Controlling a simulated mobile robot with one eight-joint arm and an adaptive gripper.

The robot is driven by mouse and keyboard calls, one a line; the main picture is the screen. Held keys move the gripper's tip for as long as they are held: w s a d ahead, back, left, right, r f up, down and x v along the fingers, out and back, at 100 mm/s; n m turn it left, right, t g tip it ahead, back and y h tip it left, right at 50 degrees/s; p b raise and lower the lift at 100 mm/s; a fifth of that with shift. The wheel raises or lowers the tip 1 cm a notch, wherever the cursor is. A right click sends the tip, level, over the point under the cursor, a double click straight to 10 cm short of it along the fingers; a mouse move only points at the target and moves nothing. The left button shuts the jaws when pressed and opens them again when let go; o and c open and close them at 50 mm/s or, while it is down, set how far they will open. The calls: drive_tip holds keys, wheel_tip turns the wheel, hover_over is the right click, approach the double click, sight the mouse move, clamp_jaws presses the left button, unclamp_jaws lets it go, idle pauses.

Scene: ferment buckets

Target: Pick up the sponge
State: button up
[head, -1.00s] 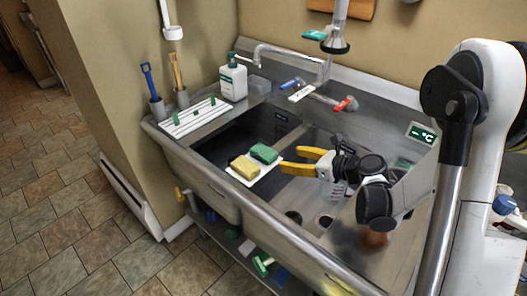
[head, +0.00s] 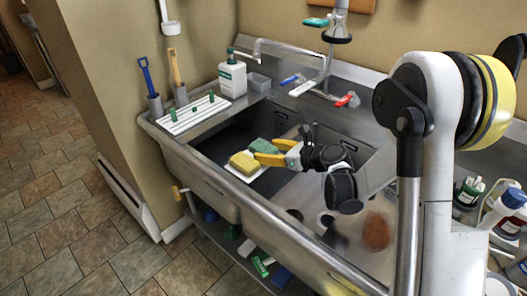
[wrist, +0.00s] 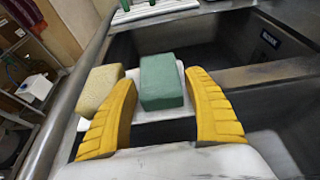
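Two sponges lie side by side on a white tray at the sink's divider: a yellow one (head: 243,161) on the left and a green one (head: 263,146) on the right. In the wrist view the green sponge (wrist: 162,80) sits between the two yellow fingers of my gripper (wrist: 163,105), slightly ahead of them. The yellow sponge (wrist: 100,90) is outside the left finger. My gripper (head: 273,153) is open, with gaps on both sides of the green sponge. In the head view its fingers partly cover the green sponge. The white tray (wrist: 150,112) shows below the sponges.
The metal sink (head: 225,130) has a dark basin behind the sponges. A soap bottle (head: 232,78), a faucet (head: 285,50) and a white drying rack (head: 193,115) stand along the back and left. A brown round object (head: 377,232) lies in the right basin.

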sight(271, 149)
drive_tip(key=c, duration=0.4)
drive_tip(key=shift+c, duration=0.2)
drive_tip(key=shift+r+p, duration=0.3)
drive_tip(key=shift+r, duration=0.2)
drive_tip(key=r+p, duration=0.1)
drive_tip(key=r, duration=0.1)
drive_tip(key=r+p, duration=0.1)
drive_tip(key=r, duration=0.1)
drive_tip(key=shift+d, duration=0.4)
drive_tip(key=d+r+p, duration=0.3)
drive_tip(key=d+r, duration=0.3)
drive_tip(key=d, duration=0.5)
drive_tip(key=shift+s, duration=0.2)
